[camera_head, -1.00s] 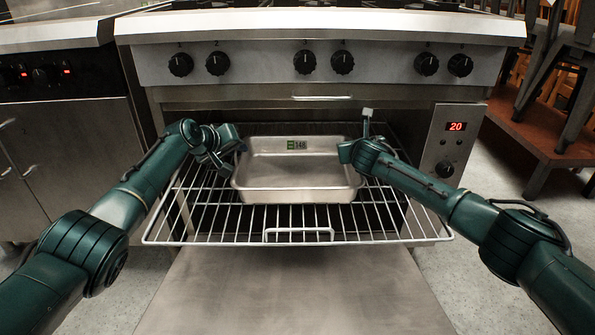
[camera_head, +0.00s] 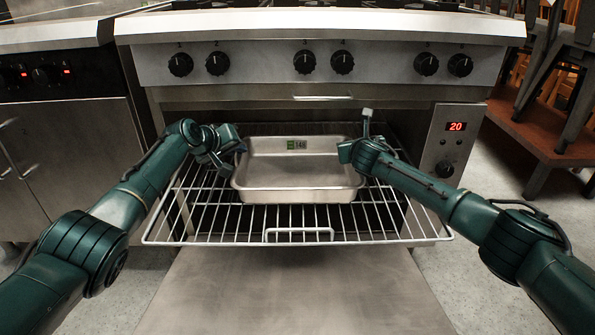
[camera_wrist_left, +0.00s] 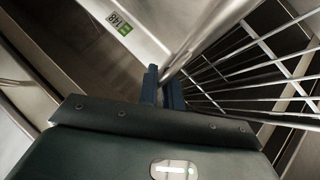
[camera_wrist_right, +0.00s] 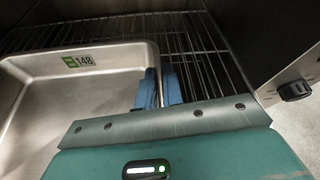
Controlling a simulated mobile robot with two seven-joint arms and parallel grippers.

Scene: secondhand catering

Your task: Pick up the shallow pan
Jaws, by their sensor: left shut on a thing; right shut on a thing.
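The shallow pan (camera_head: 300,188) is a rectangular grey metal pan with a green "148" label on its far inner wall. It is level, at the pulled-out oven rack; I cannot tell whether it touches the wires. My left gripper (camera_head: 238,150) is shut on its left rim, and the pan (camera_wrist_left: 140,25) shows between the blue fingers (camera_wrist_left: 163,90) in the left wrist view. My right gripper (camera_head: 345,150) is shut on its right rim; the pan (camera_wrist_right: 100,105) also shows in the right wrist view beside the fingers (camera_wrist_right: 160,88). The pan is empty.
The wire rack (camera_head: 297,222) extends from the open oven, above the lowered oven door (camera_head: 295,285). The knob-bearing stove front (camera_head: 262,62) is above. A wooden shelf (camera_head: 545,140) is at right.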

